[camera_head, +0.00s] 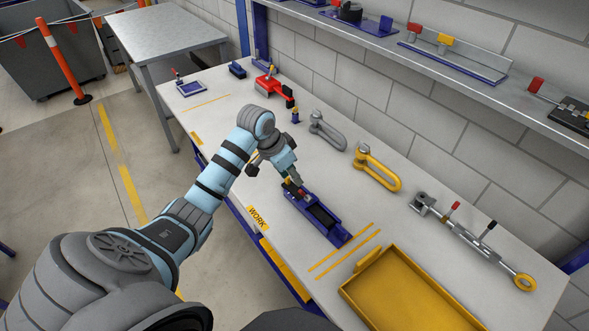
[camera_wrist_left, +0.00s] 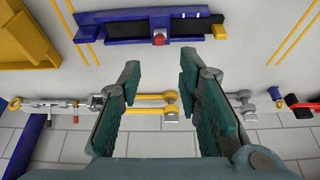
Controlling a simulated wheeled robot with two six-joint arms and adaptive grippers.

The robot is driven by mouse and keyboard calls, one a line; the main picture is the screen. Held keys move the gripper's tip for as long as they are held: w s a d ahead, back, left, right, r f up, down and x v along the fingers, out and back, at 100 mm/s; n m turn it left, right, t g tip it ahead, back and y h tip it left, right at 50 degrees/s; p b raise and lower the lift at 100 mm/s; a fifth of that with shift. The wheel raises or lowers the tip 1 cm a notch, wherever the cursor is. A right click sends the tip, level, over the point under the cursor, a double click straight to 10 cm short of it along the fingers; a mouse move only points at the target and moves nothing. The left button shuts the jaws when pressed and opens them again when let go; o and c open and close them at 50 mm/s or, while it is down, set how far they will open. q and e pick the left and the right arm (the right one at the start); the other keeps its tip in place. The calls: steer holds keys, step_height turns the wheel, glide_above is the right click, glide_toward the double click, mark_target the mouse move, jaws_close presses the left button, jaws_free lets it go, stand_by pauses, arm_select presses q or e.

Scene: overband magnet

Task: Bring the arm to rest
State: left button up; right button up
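My left arm comes in from the left in the head view and reaches over the workbench (camera_head: 330,180). I cannot tell from the head view whether a fingertip touches the fixture. My right gripper does not show.
A yellow tray (camera_head: 364,262) is at the front right. A grey shackle (camera_head: 326,130), a yellow shackle (camera_head: 377,170), a turnbuckle (camera_head: 470,240) and a red tool (camera_head: 270,86) lie toward the wall. A shelf (camera_head: 440,75) overhangs the back.

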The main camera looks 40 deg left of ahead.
arm_select(q)
steer(key=shift+s+f, duration=0.1)
steer(key=s+d+f+y, duration=0.1)
steer(key=s+d+f, duration=0.6)
steer(key=s+f, duration=0.25)
steer(key=s+d+n+y, duration=0.15)
steer(key=s+d, duration=0.25)
steer(key=s, duration=1.4)
step_height(320, 180, down, 18)
steer(key=s+a+n+g, duration=0.1)
steer(key=a+g, duration=0.1)
steer(key=s+f+g, duration=0.1)
steer(key=s+f, duration=1.3)
steer(key=shift+s+a, duration=0.2)
steer(key=shift+s, duration=0.15)
